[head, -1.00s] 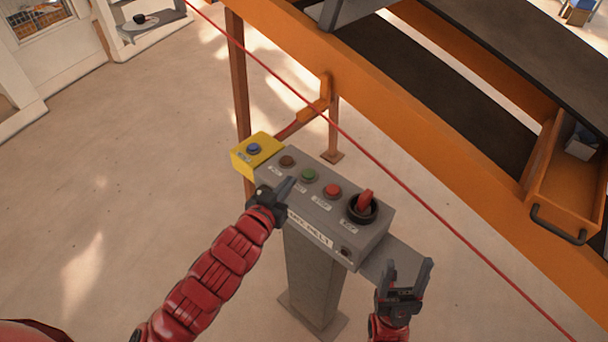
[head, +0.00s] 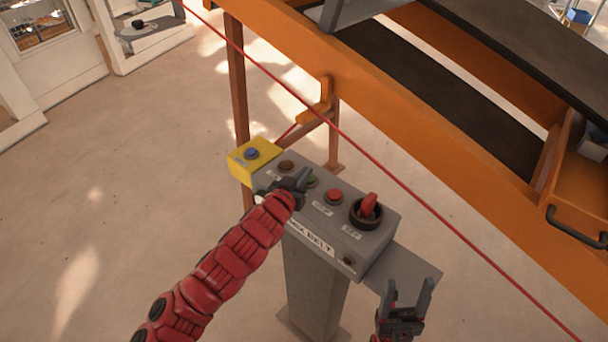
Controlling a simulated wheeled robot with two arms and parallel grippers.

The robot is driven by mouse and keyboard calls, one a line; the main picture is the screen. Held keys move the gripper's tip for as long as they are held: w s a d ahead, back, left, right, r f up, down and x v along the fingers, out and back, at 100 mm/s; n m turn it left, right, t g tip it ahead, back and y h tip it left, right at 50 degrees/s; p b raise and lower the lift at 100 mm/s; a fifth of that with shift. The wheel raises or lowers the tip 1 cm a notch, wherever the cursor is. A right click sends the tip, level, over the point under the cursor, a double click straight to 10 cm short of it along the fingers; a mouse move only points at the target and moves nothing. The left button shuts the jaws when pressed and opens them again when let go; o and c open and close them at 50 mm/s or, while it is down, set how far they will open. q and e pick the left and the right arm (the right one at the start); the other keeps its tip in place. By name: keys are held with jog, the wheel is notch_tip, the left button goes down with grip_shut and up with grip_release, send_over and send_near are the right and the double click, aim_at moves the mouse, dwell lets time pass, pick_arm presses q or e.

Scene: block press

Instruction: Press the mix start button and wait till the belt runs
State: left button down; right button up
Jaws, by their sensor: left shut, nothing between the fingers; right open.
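The grey control box (head: 372,245) stands on a grey post and carries a "MIX BELT" label. On its top are a brown button (head: 286,166), a green button (head: 312,181), a red button (head: 333,196) and a red rotary switch (head: 368,208). My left gripper (head: 303,176) is shut and empty, its tips at the green button and partly hiding it. I cannot tell whether they touch it. The label of the green button is hidden by the gripper. My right gripper (head: 410,292) is open and empty, low and to the right of the box, over a grey side plate (head: 425,270).
A yellow box with a blue button (head: 252,154) sits at the left end of the control box. A red cord (head: 420,222) runs diagonally past the box. The orange frame (head: 400,105) and dark belt (head: 440,100) lie behind. The floor at left is open.

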pick_arm(q)
jog(key=shift+s+f, duration=0.1)
jog(key=shift+f, duration=0.55)
